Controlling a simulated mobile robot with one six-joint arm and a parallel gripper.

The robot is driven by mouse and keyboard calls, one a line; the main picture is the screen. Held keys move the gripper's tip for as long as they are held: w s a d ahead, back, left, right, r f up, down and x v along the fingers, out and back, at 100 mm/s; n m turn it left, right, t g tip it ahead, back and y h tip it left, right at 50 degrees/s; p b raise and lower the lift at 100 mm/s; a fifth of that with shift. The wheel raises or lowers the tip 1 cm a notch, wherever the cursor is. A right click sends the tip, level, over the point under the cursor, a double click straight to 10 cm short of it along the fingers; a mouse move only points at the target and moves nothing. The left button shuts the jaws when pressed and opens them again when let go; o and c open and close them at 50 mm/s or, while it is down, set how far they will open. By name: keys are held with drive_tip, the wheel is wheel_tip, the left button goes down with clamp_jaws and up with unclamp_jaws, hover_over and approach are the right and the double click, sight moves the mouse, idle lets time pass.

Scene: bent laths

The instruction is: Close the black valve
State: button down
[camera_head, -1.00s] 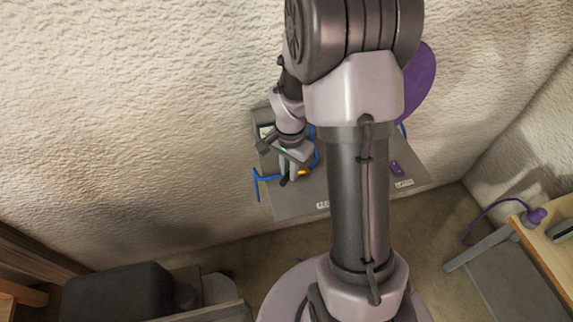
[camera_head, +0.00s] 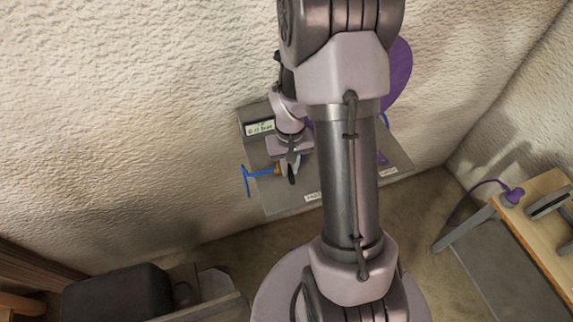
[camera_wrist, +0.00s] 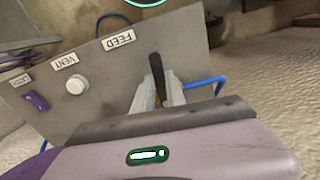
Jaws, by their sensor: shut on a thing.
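The black valve's handle (camera_wrist: 155,66) is a dark lever standing out between my fingers in the wrist view, near the FEED label (camera_wrist: 118,40). Its black tip (camera_head: 292,178) shows below my fingers in the head view. My gripper (camera_wrist: 158,92) is shut on this handle; it also shows in the head view (camera_head: 291,168). A brass-coloured part (camera_head: 277,169) sits just left of the fingers, in line with a blue pipe (camera_head: 259,173). The fingers hide most of the valve body, so the handle's angle to the pipe is hard to tell.
The grey panel (camera_wrist: 30,75) carries a white round knob (camera_wrist: 76,84) by the VENT label (camera_wrist: 66,62) and a purple part (camera_wrist: 37,100) by another label. A small display (camera_head: 260,127) is at the panel's upper left. A wooden table (camera_head: 540,205) stands at right.

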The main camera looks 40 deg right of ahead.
sight(291, 171)
drive_tip(key=shift+d+n, duration=0.15)
drive_tip(key=shift+n, duration=0.35)
drive_tip(key=c, duration=1.4)
unclamp_jaws()
drive_tip(key=shift+o, duration=0.2)
wheel_tip(291, 171, up, 18)
drive_tip(key=p, duration=0.6)
drive_tip(key=shift+f+p, duration=0.25)
drive_tip(key=shift+p, duration=0.15)
